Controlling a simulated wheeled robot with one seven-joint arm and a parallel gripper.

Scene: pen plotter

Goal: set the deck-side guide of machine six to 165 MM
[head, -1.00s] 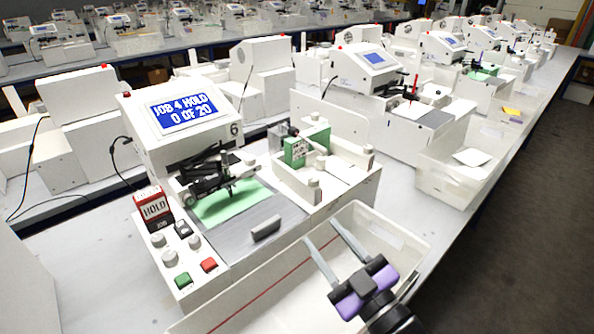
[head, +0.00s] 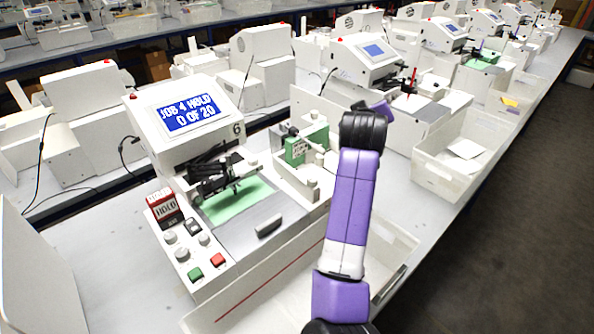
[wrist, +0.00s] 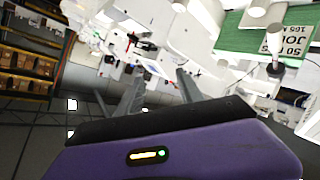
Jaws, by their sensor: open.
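Machine six (head: 175,135) stands at the left; its screen reads JOB 4 HOLD, 0 OF 20. A green sheet (head: 238,200) lies on its deck under the black pen carriage. At its right side is a green block (head: 305,148) with a white label and white rails and posts around it. I cannot tell which part is the deck-side guide. In the wrist view a green panel (wrist: 237,38) carries a label with "50" and "165", partly covered by a white post (wrist: 274,40). My gripper (wrist: 155,88) is open and empty, apart from the panel. My arm hides it in the head view.
A clear-walled bin (head: 408,236) stands at machine six's front right, partly behind my arm. A red HOLD sign (head: 163,207) and buttons are at the deck's left. More machines (head: 375,65) line the bench. The floor at the right is clear.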

